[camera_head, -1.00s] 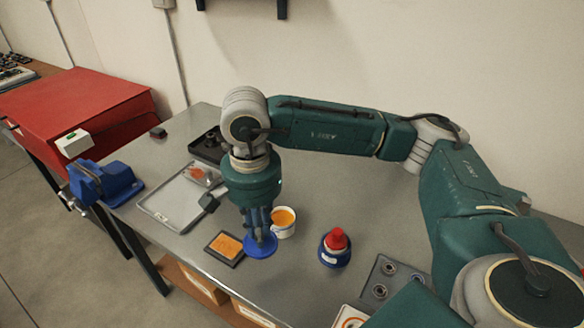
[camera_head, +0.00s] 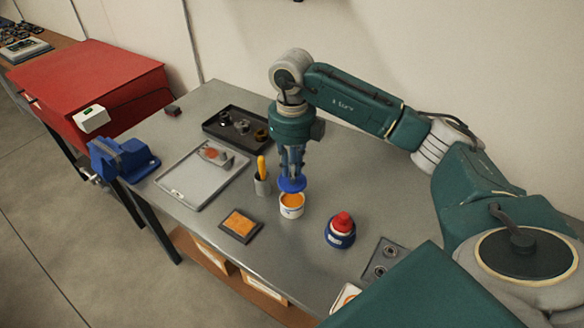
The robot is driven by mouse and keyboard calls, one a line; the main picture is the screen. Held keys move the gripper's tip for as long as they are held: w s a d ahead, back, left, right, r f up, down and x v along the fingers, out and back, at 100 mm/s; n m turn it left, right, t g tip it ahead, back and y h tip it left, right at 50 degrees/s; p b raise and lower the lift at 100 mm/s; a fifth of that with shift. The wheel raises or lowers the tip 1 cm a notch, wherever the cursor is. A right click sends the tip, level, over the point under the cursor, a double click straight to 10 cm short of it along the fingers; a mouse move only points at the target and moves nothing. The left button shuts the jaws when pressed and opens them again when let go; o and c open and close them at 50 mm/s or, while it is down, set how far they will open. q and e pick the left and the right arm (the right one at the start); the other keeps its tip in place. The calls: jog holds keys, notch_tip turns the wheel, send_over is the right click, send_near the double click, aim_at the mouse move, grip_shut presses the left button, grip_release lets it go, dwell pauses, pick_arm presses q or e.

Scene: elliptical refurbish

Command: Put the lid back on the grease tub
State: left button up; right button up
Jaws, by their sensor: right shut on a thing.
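The grease tub (camera_head: 291,208) is a small white tub with orange grease showing at its open top. It stands on the grey metal table. My right gripper (camera_head: 291,178) points down and is shut on the blue round lid (camera_head: 292,185). The lid is held just above the tub and covers the back part of its opening in this view. Orange grease still shows in front of and below the lid, so a gap appears between them. My left gripper is not in view.
An orange pad (camera_head: 239,224), a cup with a yellow handle (camera_head: 262,181), a grey tray (camera_head: 196,183) and a black tray (camera_head: 228,127) lie to the left. A blue vise (camera_head: 122,158) sits at the table's left edge.

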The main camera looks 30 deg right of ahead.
notch_tip(320, 180, down, 4)
jog(key=b, duration=0.2)
jog(key=shift+f+b, duration=0.15)
jog(key=shift+b, duration=0.15)
jog(key=shift+f+b, duration=0.5)
jog(key=shift+f, duration=0.25)
jog(key=shift+f+b, duration=0.15)
jog(key=shift+b, duration=0.2)
dwell(1.3)
dwell(0.3)
jog(key=o, duration=1)
jog(key=shift+c, duration=0.2)
jog(key=shift+o, duration=0.2)
jog(key=o, duration=0.4)
